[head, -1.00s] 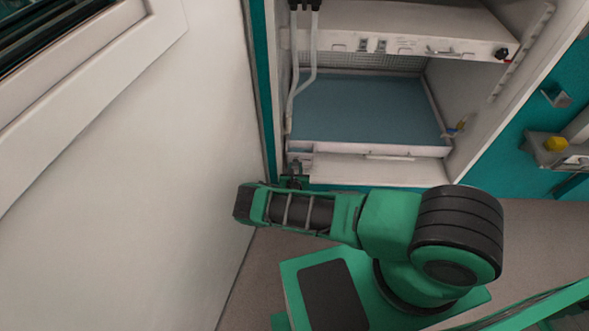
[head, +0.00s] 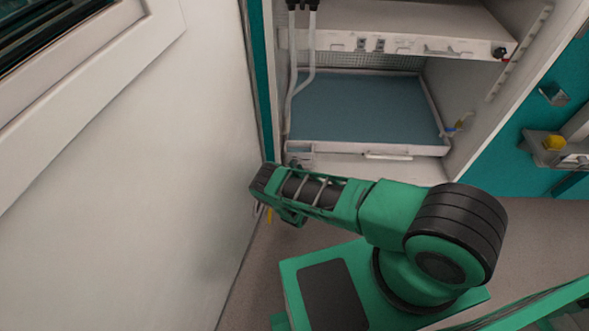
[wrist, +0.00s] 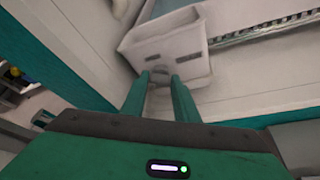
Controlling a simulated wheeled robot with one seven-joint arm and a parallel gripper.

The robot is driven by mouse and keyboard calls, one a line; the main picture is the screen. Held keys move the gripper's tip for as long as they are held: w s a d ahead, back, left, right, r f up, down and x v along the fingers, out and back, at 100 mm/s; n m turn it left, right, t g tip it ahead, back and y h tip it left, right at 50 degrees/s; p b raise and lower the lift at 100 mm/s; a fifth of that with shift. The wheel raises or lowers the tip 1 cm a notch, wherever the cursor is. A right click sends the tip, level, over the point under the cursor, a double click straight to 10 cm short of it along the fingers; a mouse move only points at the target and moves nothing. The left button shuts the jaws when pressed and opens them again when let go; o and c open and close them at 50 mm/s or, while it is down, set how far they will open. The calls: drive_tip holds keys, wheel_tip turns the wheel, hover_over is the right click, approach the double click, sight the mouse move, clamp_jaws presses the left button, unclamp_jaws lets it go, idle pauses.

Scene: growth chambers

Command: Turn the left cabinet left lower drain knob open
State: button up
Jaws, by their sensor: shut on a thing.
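The left lower drain box, a white block with dark slots (wrist: 165,50), fills the upper middle of the wrist view. It also shows at the tray's front left corner in the head view (head: 299,149). The drain knob (wrist: 160,76) is a small grey piece on its front, mostly hidden between my fingers. My gripper (wrist: 160,79) has both green fingers at the box front, shut on the knob, with a narrow gap between them. In the head view my arm hides the fingers and knob. The knob's turned angle cannot be told.
The lower tray (head: 365,110) has a blue surface and white rim inside the open cabinet. White hoses (head: 293,85) run down its left side. A white panel (head: 130,170) stands close to the left. A small yellow item (head: 269,215) shows below my arm's end.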

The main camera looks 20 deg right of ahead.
drive_tip(key=m, duration=0.2)
drive_tip(key=d+m+t+y, duration=0.1)
drive_tip(key=shift+f+m, duration=0.2)
drive_tip(key=shift+m, duration=0.2)
drive_tip(key=shift+s+f+m+t+y, duration=0.1)
drive_tip(key=shift+f+m+t+y, duration=0.15)
drive_tip(key=shift+m+t+y, duration=0.7)
drive_tip(key=shift+m, duration=0.35)
drive_tip(key=shift+s+f, duration=0.1)
drive_tip(key=shift+f, duration=0.05)
drive_tip(key=o, duration=1.1)
drive_tip(key=shift+a, duration=0.1)
drive_tip(key=shift+c, duration=0.2)
drive_tip(key=s+r, duration=0.1)
drive_tip(key=s, duration=0.9)
drive_tip(key=shift+s+d, duration=0.3)
drive_tip(key=shift+d, duration=0.1)
